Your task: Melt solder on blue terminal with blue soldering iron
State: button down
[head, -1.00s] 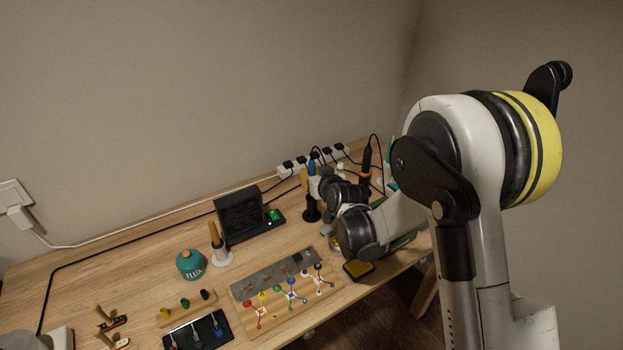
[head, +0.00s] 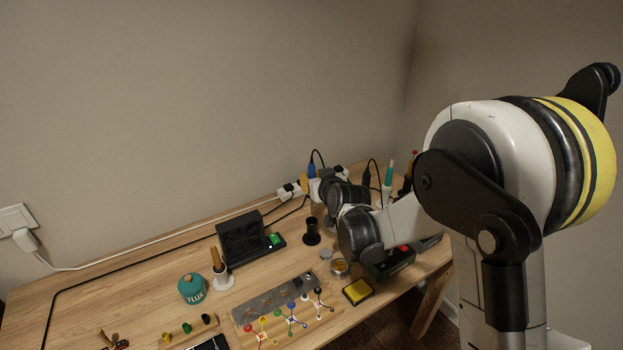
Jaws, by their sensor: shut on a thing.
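The blue soldering iron (head: 311,171) is upright, with its blue handle and black cable showing above my gripper (head: 309,185). My gripper is shut on it, partly hidden behind my own arm links. The iron is above a black stand (head: 312,236), which looks empty. The iron's tip is hard to make out. The blue terminal (head: 291,305) is in the row of coloured terminals on the wooden board (head: 330,318), nearer the front of the table. My gripper is well behind and above it.
A small round tin (head: 340,267) and yellow sponge (head: 357,291) lie right. A power strip (head: 289,190) runs behind.

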jog(key=shift+r, duration=0.25)
jog(key=shift+s+f, duration=0.1)
